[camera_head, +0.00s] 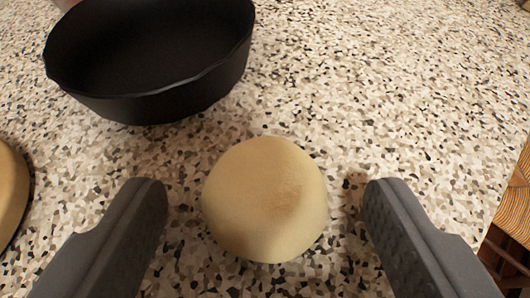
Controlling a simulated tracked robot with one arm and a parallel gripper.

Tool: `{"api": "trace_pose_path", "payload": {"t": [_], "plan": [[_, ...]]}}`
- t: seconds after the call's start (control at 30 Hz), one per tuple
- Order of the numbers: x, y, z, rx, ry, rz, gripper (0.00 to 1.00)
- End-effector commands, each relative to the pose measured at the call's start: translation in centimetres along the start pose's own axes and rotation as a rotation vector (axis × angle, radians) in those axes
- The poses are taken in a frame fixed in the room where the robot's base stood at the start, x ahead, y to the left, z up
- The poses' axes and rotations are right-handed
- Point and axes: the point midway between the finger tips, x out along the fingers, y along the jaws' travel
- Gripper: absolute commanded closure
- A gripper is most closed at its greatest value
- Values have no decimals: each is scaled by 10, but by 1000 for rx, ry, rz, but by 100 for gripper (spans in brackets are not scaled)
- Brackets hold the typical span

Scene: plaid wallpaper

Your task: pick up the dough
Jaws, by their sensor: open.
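The dough (264,199) is a smooth, pale tan round lump on the speckled countertop, near the middle of the view. My gripper (262,205) is open, with one dark grey finger to the left of the dough and one to the right. The dough shows between the two fingers, with a gap on each side, and neither finger appears to touch it. The dough is fully visible.
A black pan (150,55) stands on the countertop (400,90) behind and left of the dough. A tan round object (10,190) is cut off at the left edge. The counter behind right is clear.

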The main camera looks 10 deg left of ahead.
Motion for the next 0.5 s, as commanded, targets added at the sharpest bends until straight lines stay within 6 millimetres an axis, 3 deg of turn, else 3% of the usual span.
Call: {"api": "trace_pose_path", "payload": {"t": [0.17,0.33,0.5], "plan": [[0,0,0,0,0,0,35],[0,0,0,-1,0,0,82],[0,0,0,-1,0,-1,84]]}}
